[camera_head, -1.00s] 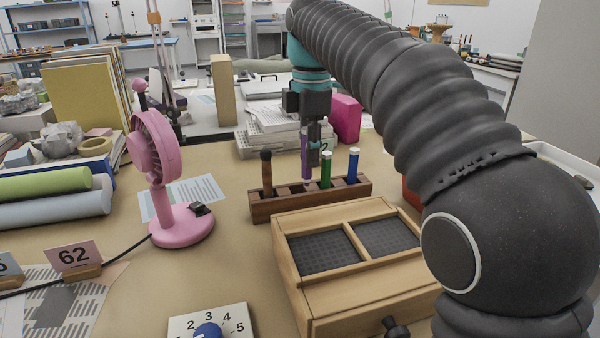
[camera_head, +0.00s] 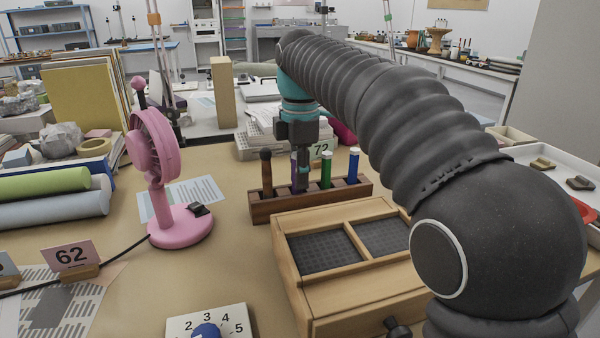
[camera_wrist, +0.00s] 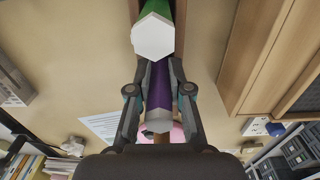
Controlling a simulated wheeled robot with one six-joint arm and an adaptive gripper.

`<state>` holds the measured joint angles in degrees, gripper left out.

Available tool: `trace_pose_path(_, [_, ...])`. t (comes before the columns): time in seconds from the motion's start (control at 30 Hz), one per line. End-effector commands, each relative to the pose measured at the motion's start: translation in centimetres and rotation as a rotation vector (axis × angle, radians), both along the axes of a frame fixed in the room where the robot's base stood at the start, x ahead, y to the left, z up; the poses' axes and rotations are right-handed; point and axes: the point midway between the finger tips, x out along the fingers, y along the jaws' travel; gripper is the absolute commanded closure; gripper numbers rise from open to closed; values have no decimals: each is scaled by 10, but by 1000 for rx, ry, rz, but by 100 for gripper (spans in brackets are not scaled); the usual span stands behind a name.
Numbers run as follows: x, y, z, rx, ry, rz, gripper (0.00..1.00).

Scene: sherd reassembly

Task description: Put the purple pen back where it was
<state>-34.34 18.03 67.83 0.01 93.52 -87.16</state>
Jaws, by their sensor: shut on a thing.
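The purple pen (camera_head: 294,170) stands upright in the head view, its lower end at or in the slot of the wooden pen rack (camera_head: 262,209) between the brown tool and the green pen. The rack edge hides its lower end, so I cannot tell how deep it sits. My gripper (camera_head: 302,182) points down over that slot and is shut on the pen. In the wrist view the purple pen (camera_wrist: 159,88) lies between the two fingers, with its pale end towards the camera.
The brown-handled tool (camera_head: 266,172) is left of the pen; the green pen (camera_head: 326,170) and blue pen (camera_head: 353,165) are close on its right. A wooden drawer box (camera_head: 345,285) stands in front of the rack. A pink fan (camera_head: 160,180) stands to the left.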

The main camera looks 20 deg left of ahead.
Motion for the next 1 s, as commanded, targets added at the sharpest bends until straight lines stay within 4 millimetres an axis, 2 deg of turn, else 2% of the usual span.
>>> trace_pose_path(0.27, [0,0,-7,0,0,0,100])
trace_pose_path(0.3, [0,0,-8,0,0,0,79])
trace_pose_path(0.4, [0,0,-7,0,0,0,56])
trace_pose_path(0.77, [0,0,-3,1,-1,0,56])
trace_pose_path(0.87, [0,0,7,1,-1,0,56])
trace_pose_path(1.0, [0,0,32,2,-3,0,56])
